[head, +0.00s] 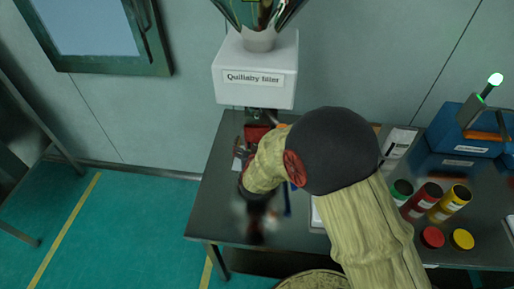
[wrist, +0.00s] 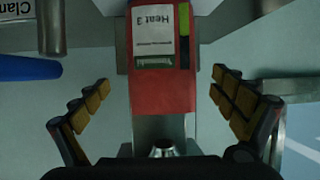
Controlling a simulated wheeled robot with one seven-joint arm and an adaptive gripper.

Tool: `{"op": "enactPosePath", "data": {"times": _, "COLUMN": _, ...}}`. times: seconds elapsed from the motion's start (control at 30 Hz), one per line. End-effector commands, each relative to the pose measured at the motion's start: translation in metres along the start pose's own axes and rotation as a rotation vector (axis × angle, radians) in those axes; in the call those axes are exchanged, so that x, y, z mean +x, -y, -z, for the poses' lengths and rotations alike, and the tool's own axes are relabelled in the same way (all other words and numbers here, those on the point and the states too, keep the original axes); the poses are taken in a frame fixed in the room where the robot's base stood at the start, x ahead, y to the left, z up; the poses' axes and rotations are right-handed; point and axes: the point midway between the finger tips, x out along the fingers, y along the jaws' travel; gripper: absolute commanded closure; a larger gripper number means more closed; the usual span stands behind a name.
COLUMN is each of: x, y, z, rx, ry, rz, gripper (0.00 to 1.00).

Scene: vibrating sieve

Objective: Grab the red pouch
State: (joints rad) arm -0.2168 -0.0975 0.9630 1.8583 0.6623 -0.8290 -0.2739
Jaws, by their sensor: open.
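The red pouch (wrist: 160,88) is upright in the middle of the wrist view, with a white label reading "Heat 3" that appears upside down. In the head view the red pouch (head: 256,133) shows only in part, below the white box and behind my arm. My gripper (wrist: 163,108) is open, with one padded finger on each side of the pouch's lower part in the picture. A gap shows between each finger and the pouch. In the head view my gripper (head: 242,154) is beside the pouch, largely hidden by my wrist.
The dark table (head: 222,208) holds red (head: 421,200) and yellow (head: 449,204) containers and a blue case (head: 463,140) at right. A blue rod (wrist: 28,69) lies left in the wrist view.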

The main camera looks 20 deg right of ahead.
Motion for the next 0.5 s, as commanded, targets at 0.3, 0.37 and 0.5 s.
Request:
{"op": "enactPosePath", "data": {"times": 0.3, "x": 0.043, "y": 0.002, "z": -0.009, "rx": 0.001, "ry": 0.001, "rz": -0.001, "gripper": 0.04}}
{"op": "enactPosePath", "data": {"times": 0.37, "x": 0.047, "y": 0.002, "z": -0.008, "rx": 0.0, "ry": 0.001, "rz": 0.001, "gripper": 0.04}}
{"op": "enactPosePath", "data": {"times": 0.5, "x": 0.051, "y": 0.003, "z": -0.007, "rx": 0.0, "ry": 0.001, "rz": 0.002, "gripper": 0.04}}
